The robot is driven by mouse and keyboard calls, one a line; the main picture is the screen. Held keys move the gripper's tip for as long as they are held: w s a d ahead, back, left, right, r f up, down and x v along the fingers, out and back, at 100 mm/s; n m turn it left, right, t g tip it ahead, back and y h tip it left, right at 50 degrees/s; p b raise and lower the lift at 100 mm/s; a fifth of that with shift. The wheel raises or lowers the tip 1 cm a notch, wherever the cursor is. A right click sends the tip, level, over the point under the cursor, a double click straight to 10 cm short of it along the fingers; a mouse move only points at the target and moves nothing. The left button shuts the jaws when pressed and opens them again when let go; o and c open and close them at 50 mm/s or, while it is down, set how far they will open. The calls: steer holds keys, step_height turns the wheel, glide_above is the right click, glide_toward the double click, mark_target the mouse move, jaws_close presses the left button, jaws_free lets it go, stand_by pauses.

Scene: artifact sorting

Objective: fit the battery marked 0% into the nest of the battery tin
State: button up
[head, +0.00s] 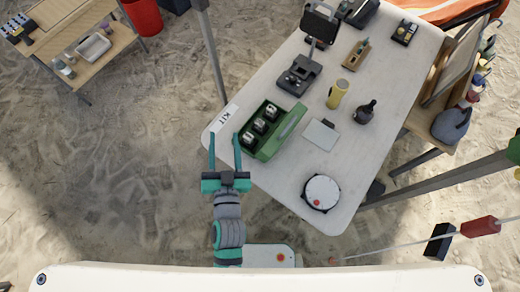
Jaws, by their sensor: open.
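A green open tin (279,146) lies near the left corner of the white table, and I take it to be the battery tin. Several dark blocks with pale tops (259,125) sit in a row inside it, and they look like batteries. Their markings are too small to read, so I cannot tell which one is marked 0%. I cannot make out an empty nest. My gripper (225,136) is open, with two long teal fingers pointing up the picture. It is empty, just left of the tin's lower end and beside the table's edge.
The white table (265,185) also bears a KIT label (224,117), a dark device (299,75), a yellow cylinder (337,93), a grey flat plate (320,135), a dark bottle (364,112) and a round white device (321,192). A pole (211,50) stands at the table's left.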

steer(key=s+d+f+g+h, duration=0.1)
steer(key=s+d, duration=0.4)
steer(key=s, duration=0.4)
steer(key=s+d+f+n, duration=0.1)
steer(key=s+d, duration=0.4)
steer(key=s, duration=0.4)
steer(key=shift+s+d+f+g+h, duration=0.2)
steer(key=shift+s+f+g+h, duration=0.05)
steer(key=shift+s+g+h, duration=0.15)
